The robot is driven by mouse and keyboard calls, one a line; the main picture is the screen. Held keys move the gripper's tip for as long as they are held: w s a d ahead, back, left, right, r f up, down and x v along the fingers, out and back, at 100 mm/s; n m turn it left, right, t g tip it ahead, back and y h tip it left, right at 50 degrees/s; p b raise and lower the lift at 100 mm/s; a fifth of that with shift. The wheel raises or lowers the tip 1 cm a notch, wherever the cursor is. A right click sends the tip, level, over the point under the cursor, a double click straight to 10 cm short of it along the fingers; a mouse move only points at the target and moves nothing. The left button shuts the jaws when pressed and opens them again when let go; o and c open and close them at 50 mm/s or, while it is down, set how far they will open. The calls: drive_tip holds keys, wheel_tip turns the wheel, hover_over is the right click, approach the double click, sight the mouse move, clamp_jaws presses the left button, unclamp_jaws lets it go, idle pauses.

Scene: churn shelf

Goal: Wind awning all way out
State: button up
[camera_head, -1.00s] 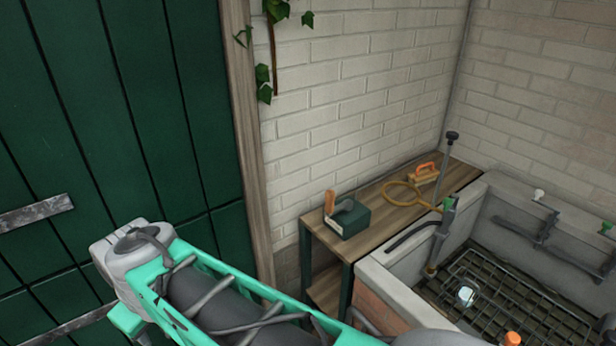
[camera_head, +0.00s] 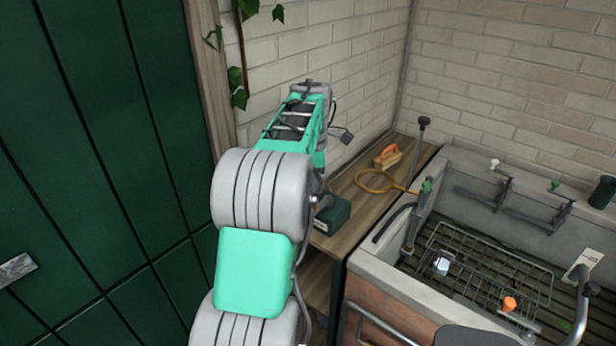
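No awning and no winding handle can be made out in the head view. My turquoise and grey arm rises through the middle of the picture, in front of the brick wall and the wooden shelf. My gripper's fingers do not show. A small dark part beside the arm's upper end cannot be told apart clearly.
A green panelled door (camera_head: 95,130) fills the left. The wooden shelf (camera_head: 348,232) bears a dark green box (camera_head: 333,216), partly covered by my arm, an orange-handled brush (camera_head: 388,156) and a yellow loop (camera_head: 368,187). A stone trough (camera_head: 400,293) with a wire rack (camera_head: 490,265) stands right.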

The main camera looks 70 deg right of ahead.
wheel_tip(320, 180, down, 5)
idle(0.3)
clamp_jaws()
unclamp_jaws()
idle(0.5)
